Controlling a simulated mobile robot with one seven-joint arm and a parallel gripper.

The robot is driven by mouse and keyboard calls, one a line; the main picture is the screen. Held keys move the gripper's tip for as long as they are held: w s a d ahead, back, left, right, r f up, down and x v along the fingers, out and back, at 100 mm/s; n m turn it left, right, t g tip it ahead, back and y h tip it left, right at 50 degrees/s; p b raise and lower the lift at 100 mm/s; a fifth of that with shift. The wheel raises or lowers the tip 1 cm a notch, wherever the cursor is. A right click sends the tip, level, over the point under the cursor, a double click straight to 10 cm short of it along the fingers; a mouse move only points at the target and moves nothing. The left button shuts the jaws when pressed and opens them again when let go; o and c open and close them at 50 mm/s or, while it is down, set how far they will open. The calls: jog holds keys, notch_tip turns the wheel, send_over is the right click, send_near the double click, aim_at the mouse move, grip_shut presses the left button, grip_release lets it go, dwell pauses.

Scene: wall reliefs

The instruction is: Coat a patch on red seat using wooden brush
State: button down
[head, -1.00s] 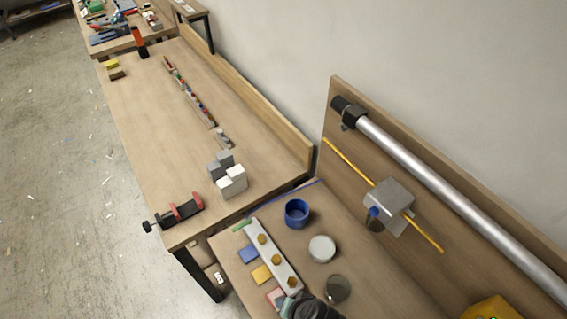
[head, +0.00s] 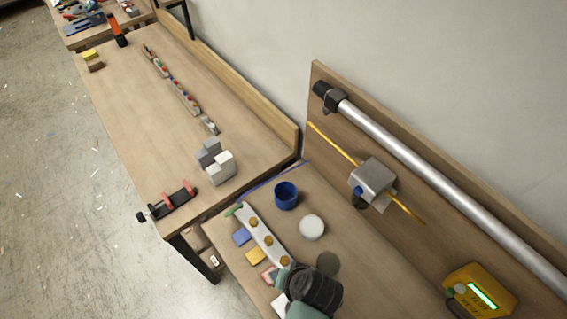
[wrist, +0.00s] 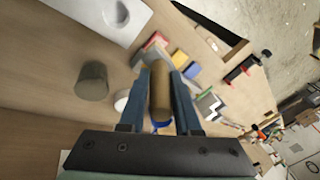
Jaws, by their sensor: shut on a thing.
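In the wrist view my gripper (wrist: 160,88) is shut on the brown wooden brush (wrist: 160,98), whose rounded handle shows between the two blue-grey fingers. Its bristles cannot be made out. The red seat (head: 269,274) is a small pinkish-red square on the near table in the head view, partly hidden by my arm. It also shows in the wrist view (wrist: 155,42), beyond the fingertips and apart from the brush. In the head view my dark arm end covers the table's lower part, and the fingers are not clearly visible.
Yellow (head: 256,257) and blue (head: 242,236) squares lie beside the red one. A pale strip with brass-coloured knobs (head: 265,238) runs alongside. A blue cup (head: 287,197), white round piece (head: 312,227) and dark grey cylinder (head: 328,263) stand to the right. A yellow device (head: 480,294) is at lower right.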

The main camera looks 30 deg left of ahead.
jog(key=shift+r, duration=0.3)
jog(key=shift+r, duration=1.4)
jog(key=shift+w+f, duration=0.1)
